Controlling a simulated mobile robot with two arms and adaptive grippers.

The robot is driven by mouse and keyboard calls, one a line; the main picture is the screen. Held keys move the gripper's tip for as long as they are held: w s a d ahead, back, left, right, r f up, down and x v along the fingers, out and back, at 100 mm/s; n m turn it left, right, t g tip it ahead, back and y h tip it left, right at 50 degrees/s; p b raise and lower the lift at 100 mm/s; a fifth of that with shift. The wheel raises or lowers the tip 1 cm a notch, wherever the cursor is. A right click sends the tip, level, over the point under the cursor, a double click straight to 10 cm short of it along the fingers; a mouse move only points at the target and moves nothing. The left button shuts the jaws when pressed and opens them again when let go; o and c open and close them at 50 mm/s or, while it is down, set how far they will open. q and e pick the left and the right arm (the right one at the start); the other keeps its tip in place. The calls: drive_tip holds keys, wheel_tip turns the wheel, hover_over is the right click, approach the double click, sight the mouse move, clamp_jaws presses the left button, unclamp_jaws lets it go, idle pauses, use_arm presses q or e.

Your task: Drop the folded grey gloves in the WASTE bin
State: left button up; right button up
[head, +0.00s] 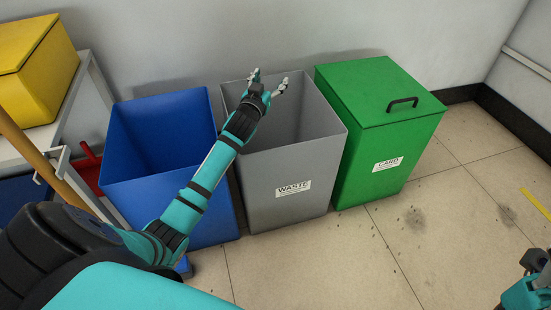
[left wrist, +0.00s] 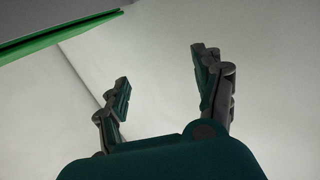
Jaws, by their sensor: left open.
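The grey WASTE bin (head: 293,160) stands open-topped in the middle of the head view, with a white label on its front. My left gripper (head: 268,82) is over the open top of this bin, fingers spread and empty. In the left wrist view, its two fingers (left wrist: 160,85) are wide apart with nothing between them. The folded grey gloves do not show in either view; the lower inside of the bin is hidden. Part of my right arm shows at the lower right edge of the head view, and its fingertips cannot be made out.
An open blue bin (head: 160,185) stands left of the WASTE bin. A green CARD bin (head: 375,150) with a closed, handled lid stands right. A yellow box (head: 35,70) sits on a pale rack at the far left. The tiled floor in front (head: 330,260) is clear.

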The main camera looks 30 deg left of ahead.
use_arm(q)
wheel_tip(320, 180, up, 9)
idle(0.3)
drive_tip(key=shift+f, duration=0.1)
